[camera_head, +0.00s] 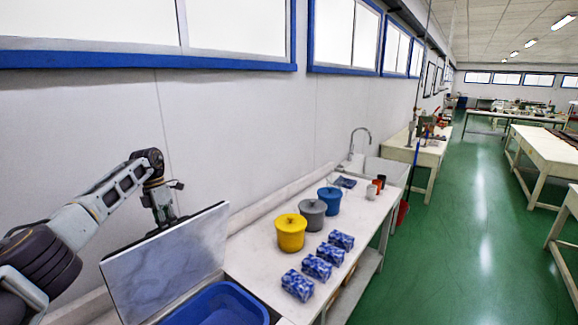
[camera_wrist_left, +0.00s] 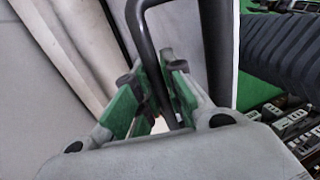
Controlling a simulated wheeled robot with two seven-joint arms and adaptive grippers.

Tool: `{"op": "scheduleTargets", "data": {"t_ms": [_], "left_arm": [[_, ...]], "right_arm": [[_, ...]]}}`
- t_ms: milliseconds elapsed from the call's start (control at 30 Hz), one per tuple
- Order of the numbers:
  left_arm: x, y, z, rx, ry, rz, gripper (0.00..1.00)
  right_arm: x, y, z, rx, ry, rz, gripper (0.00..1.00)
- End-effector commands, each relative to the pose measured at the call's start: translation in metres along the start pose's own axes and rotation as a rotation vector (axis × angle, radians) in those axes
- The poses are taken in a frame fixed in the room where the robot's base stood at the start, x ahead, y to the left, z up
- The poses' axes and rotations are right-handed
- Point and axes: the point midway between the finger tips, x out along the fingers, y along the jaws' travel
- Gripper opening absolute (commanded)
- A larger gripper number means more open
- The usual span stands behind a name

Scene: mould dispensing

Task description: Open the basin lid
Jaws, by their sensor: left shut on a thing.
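The basin lid (camera_head: 168,262) is a pale, flat rectangular panel standing steeply tilted at the basin's left side. The blue basin (camera_head: 250,300) shows open below it, at the bottom of the head view. My left gripper (camera_wrist_left: 158,85) is shut on the lid's dark bar handle (camera_wrist_left: 143,38) in the left wrist view. In the head view my left arm reaches to the far side of the lid, and the lid hides the fingertips. My right gripper is not in view.
The white bench holds a yellow pot (camera_head: 290,235), a grey pot (camera_head: 312,215) and a blue pot (camera_head: 329,200), with several blue patterned blocks (camera_head: 317,267) beside them. A tap (camera_head: 357,145) stands farther back. The wall is close behind the lid.

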Motion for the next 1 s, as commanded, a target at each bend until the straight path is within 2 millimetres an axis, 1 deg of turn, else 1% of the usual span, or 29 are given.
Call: {"op": "scheduleTargets", "data": {"t_ms": [200,400,667,867,900,1000], "left_arm": [[-0.002,0.006,0.002,-0.001,-0.001,0.0,0.0],[-0.004,0.01,0.001,-0.001,-0.001,0.0,0.0],[-0.006,0.014,0.0,0.0,-0.001,0.002,0.0],[-0.006,0.014,0.0,0.0,-0.001,0.002,0.0],[-0.006,0.014,0.0,0.0,-0.001,0.002,0.13],[-0.006,0.014,0.0,0.0,-0.001,0.002,0.26]], "right_arm": [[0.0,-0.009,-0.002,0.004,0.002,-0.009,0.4],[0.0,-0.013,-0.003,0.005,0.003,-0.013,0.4],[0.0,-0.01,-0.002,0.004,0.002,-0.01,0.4],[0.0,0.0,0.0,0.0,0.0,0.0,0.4],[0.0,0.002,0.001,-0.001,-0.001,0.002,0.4],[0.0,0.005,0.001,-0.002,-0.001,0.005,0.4]]}}
